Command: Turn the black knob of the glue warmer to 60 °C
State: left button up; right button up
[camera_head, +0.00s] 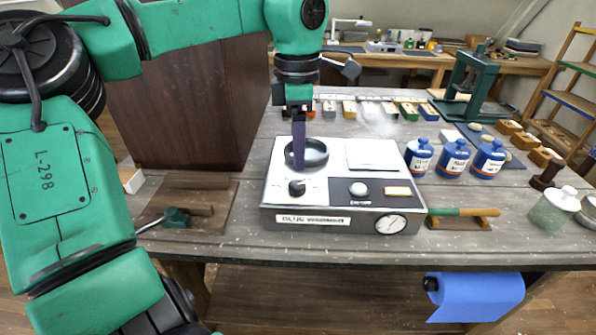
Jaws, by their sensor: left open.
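The glue warmer (330,197) is a white-topped grey box on the grey table, with a labelled front. Its black knob (297,188) stands at the front left of the top, on a white dial plate; the markings and the knob's setting are too small to read. My left gripper (299,166) hangs from above with dark fingers pointing down, just behind and above the knob. It is open, seen nearly edge-on, and appears apart from the knob. It partly hides the round pot (318,154) behind the knob. My right gripper is not in view.
Blue-and-white jars (455,158) stand behind right. A brown cabinet (200,105) rises at left.

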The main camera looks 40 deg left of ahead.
pick_arm(q)
notch_tip(320, 180, up, 7)
jog(key=shift+f, duration=0.15)
dwell(0.4)
